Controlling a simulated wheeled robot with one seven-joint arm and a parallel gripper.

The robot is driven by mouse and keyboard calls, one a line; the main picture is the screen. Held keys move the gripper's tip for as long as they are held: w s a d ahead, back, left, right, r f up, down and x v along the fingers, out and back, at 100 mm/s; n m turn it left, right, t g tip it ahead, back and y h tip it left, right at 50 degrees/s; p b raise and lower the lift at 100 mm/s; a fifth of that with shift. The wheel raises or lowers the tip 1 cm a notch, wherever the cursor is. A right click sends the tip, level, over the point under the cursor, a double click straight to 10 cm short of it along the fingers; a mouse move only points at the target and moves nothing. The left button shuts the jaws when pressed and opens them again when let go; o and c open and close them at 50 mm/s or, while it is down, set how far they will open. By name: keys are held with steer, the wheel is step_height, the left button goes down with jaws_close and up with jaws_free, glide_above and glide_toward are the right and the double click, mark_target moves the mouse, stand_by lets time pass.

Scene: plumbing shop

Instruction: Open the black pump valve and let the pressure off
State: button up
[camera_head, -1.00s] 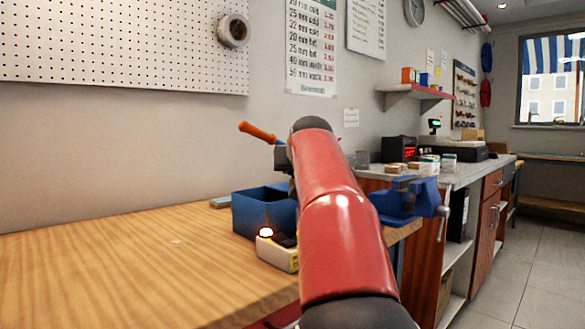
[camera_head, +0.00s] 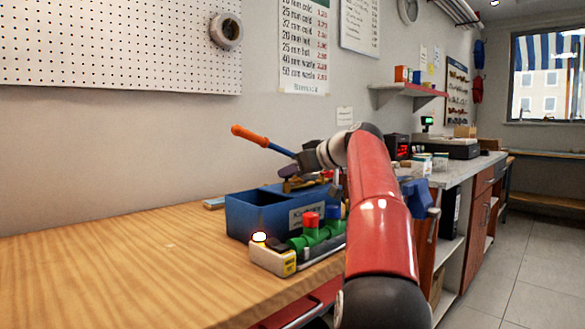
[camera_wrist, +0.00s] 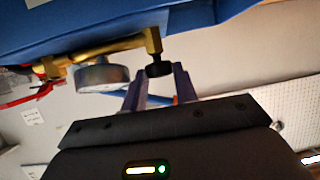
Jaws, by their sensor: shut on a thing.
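The blue pump box (camera_head: 250,218) stands on the wooden bench, with a lever (camera_head: 280,150) that ends in an orange handle (camera_head: 249,136). In the wrist view a brass pipe (camera_wrist: 115,50) runs along the box side and carries a round gauge (camera_wrist: 100,77). The black valve knob (camera_wrist: 158,69) hangs at the pipe's end. My gripper (camera_wrist: 160,76) is shut on this knob, one finger on each side. In the head view my gripper (camera_head: 290,172) is over the box; the knob cannot be made out there.
A green pipe assembly (camera_head: 312,236) with red and blue caps stands in front of the box. Beside it a yellow and white unit (camera_head: 272,259) has a lit lamp. A blue vise (camera_head: 415,195) is to the right. The bench's left side (camera_head: 120,260) is clear.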

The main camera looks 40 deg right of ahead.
steer(key=shift+f, duration=0.1)
stand_by(0.4)
steer(key=o, duration=1)
